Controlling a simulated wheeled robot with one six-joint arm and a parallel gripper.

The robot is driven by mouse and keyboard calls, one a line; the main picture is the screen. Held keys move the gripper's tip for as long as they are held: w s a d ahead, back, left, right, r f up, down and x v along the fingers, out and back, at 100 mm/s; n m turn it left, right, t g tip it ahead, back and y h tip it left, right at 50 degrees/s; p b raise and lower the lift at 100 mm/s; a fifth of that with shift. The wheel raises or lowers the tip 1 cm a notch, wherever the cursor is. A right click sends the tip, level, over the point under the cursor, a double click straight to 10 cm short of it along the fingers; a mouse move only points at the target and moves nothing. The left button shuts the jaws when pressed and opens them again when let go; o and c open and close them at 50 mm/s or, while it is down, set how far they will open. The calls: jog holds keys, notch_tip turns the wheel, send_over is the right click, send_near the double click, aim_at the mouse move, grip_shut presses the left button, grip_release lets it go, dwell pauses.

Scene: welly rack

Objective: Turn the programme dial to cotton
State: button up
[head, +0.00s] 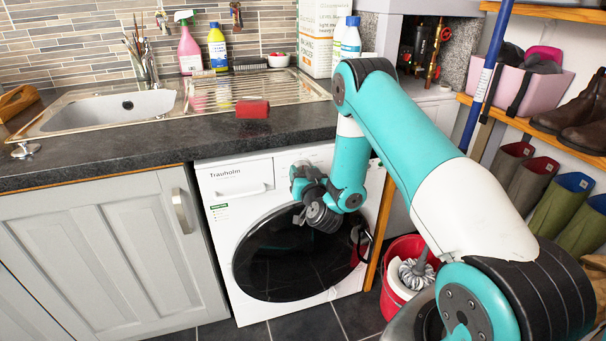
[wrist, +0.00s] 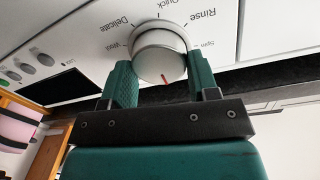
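The programme dial (wrist: 160,50) is a round silver-white knob with a red mark on its rim, pointing down in the wrist view. The labels Wool, Delicate, Quick, Rinse and Spin show around it; no cotton label is in sight. My gripper (wrist: 162,78) has its two green fingers on either side of the dial, close against its sides. In the head view my gripper (head: 305,190) is at the upper front of the white washing machine (head: 232,178), and my arm hides the dial.
The machine's round dark door (head: 285,262) is shut, below my gripper. A dark worktop (head: 120,142) overhangs the machine, with a red block (head: 252,109) near its edge. A red bucket with a mop (head: 397,285) stands to the right. Buttons and a dark display (wrist: 47,88) lie left of the dial.

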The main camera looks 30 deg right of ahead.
jog(key=shift+c, duration=1)
jog(key=shift+m, duration=0.3)
jog(key=shift+s+d+f+m+b, duration=0.1)
jog(key=shift+m+b, duration=0.4)
jog(key=shift+m, duration=1.25)
jog(key=shift+d+m+b, duration=0.1)
jog(key=shift+m+b, duration=0.35)
jog(key=shift+m, duration=1.3)
jog(key=o, duration=0.9)
